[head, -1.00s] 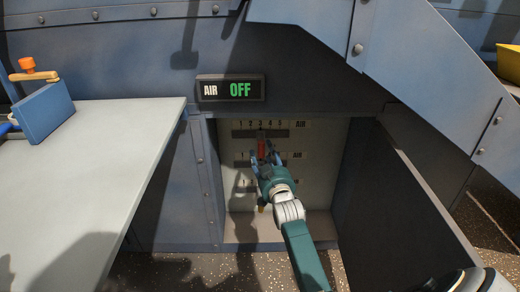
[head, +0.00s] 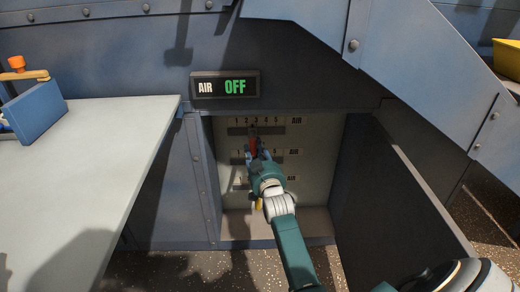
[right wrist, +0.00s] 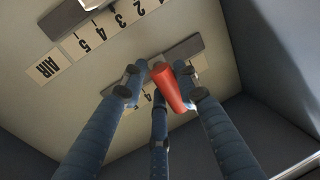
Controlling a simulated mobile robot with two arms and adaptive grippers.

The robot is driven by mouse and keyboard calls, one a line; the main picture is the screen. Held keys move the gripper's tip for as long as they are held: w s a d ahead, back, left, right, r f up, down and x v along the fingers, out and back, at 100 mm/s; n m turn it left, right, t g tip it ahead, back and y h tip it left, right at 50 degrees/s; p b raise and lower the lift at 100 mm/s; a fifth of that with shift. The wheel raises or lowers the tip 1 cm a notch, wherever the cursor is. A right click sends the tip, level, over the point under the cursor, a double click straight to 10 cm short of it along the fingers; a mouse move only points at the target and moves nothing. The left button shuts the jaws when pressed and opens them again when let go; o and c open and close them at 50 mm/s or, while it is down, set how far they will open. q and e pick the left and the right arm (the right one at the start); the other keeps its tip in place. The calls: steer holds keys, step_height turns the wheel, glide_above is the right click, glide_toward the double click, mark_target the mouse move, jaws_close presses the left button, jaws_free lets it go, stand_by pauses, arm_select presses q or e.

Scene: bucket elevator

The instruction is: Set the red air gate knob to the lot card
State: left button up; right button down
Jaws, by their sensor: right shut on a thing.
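The red air gate knob (head: 253,146) sticks out of the upper part of a scale panel (head: 318,165) inside an open recess, near the middle of the top numbered row. My right gripper (head: 256,157) is shut on this knob. In the right wrist view the red knob (right wrist: 172,90) stands between the blue fingers, in front of a grey slot plate. The exact number it lines up with is hard to read. I see no lot card. My left gripper is out of view.
Lower numbered rows and a yellow piece (head: 258,203) are partly hidden by my right arm. An open dark door (head: 390,195) stands right of the recess. A pale table (head: 85,165) with a blue block (head: 36,112) is at left. A sloping blue chute (head: 400,65) hangs above right.

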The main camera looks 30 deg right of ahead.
steer(key=shift+w+a+f, duration=0.1)
steer(key=shift+w+a, duration=0.2)
steer(key=shift+a, duration=0.2)
steer(key=shift+w+a+f, duration=0.1)
steer(key=shift+w+a, duration=0.15)
steer(key=shift+a, duration=0.25)
steer(key=c, duration=1.3)
jaws_free()
steer(key=shift+c, duration=0.2)
steer(key=shift+r, duration=0.1)
steer(key=v, duration=1.2)
